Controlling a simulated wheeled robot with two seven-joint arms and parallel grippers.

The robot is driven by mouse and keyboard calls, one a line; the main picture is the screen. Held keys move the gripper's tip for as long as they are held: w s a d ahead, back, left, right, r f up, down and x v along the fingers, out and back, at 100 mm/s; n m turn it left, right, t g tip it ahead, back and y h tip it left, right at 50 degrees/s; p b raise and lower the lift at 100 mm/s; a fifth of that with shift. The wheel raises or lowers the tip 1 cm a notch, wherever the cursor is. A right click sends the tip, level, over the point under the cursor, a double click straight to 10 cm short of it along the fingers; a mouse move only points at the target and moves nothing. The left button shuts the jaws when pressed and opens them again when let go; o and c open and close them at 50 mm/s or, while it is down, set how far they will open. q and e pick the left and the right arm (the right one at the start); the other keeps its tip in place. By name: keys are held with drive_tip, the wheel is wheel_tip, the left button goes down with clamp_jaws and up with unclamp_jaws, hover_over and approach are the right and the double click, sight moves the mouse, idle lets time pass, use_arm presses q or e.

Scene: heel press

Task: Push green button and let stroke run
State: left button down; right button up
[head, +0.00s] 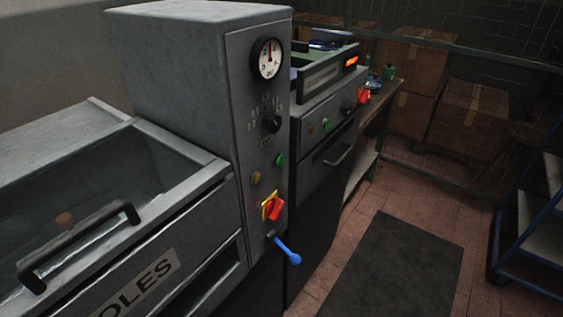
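A grey heel press (205,60) fills the left and middle of the head view. Its narrow front panel carries a round white gauge (269,59) at the top and a black rotary knob (271,125) below it. A green button (280,160) sits under the knob on the right, with a yellow button (256,178) lower left of it. A red switch on a yellow plate (272,207) is lower, and a lever with a blue handle (287,251) sticks out at the bottom. Neither gripper is in view, and nothing touches the green button.
A dark mat (395,265) lies on open floor; a blue rack (530,220) stands right.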

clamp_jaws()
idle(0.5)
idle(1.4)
